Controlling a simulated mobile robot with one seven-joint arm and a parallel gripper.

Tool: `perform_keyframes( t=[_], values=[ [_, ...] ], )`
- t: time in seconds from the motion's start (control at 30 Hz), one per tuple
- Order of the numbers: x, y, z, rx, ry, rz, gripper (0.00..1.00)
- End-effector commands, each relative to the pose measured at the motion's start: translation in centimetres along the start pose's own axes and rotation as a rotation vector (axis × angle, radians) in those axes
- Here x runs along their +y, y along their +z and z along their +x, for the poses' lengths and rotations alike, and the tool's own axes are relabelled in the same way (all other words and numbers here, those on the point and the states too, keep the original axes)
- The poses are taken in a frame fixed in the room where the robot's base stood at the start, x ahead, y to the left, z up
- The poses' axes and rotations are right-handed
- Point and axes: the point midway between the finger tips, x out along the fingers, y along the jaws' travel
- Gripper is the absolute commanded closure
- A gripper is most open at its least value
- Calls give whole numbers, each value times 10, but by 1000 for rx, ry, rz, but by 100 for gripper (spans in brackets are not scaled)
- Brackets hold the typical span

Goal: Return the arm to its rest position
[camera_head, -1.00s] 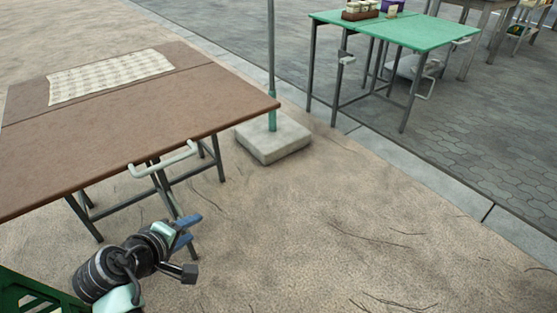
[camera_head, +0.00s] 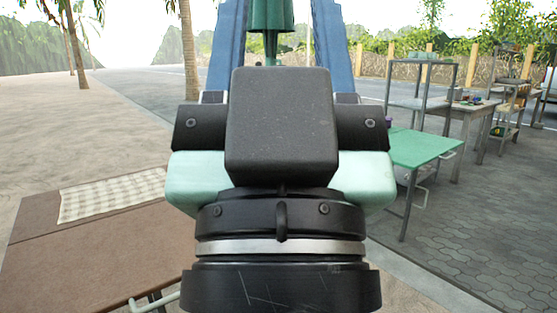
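My gripper (camera_head: 279,8) fills the middle of the head view, raised close in front of the camera and pointing up. Its two blue fingers stand wide apart. The black wrist and pale green housing hide the middle of the scene. The fingertips run to the top edge of the picture.
A brown table (camera_head: 95,262) with a checked cloth (camera_head: 112,196) stands at lower left. A green table (camera_head: 420,150) stands right of my arm, with shelves and more tables behind it. Palm trunks (camera_head: 188,50) rise at the back left. Paving on the right looks open.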

Motion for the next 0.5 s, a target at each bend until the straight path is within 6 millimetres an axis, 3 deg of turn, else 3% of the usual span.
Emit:
perform_keyframes(
  t=[0.03,0.5],
  values=[
    [0,-24,25,0,0,-1,53],
    [-1,-119,129,-6,-1,-3,53]
  ],
)
